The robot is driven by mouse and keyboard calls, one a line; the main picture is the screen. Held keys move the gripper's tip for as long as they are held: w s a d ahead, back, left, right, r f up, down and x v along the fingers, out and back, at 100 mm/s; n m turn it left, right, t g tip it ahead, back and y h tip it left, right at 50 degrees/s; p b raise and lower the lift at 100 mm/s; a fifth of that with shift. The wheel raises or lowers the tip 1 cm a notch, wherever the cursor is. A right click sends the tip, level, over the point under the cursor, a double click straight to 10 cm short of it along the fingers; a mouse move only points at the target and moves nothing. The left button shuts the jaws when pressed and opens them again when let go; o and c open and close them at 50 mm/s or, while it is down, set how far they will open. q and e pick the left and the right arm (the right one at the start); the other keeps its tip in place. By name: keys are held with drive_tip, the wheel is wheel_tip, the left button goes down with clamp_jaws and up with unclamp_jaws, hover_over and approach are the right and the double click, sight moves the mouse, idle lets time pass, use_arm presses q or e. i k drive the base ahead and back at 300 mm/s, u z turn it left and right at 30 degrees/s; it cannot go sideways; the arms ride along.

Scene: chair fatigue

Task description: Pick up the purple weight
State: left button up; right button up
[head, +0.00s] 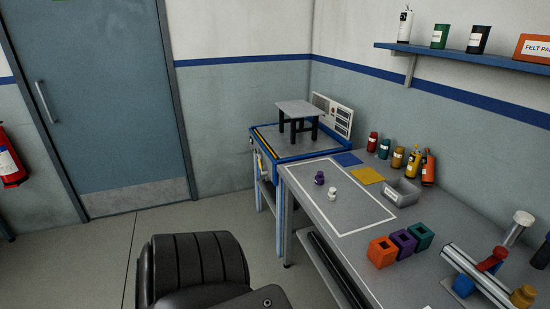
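A small dark purple weight (320,179) stands on the grey workbench (300,189), inside a white outlined rectangle near its far left end. A small white piece (333,193) stands just in front of it, slightly to the right. Neither of my grippers is in view, and nothing is touching the purple weight.
A black ribbed chair back (192,267) is at the bottom left. Orange (383,252), purple (403,242) and teal (420,236) open blocks stand on the bench, near a grey tray (401,192) and several bottles. A blue stand (292,148) adjoins the bench's far end.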

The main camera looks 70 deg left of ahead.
sight(319, 180)
drive_tip(key=u, duration=3.5)
drive_tip(key=i, duration=1.6)
drive_tip(key=z, duration=3.65)
drive_tip(key=i, duration=0.15)
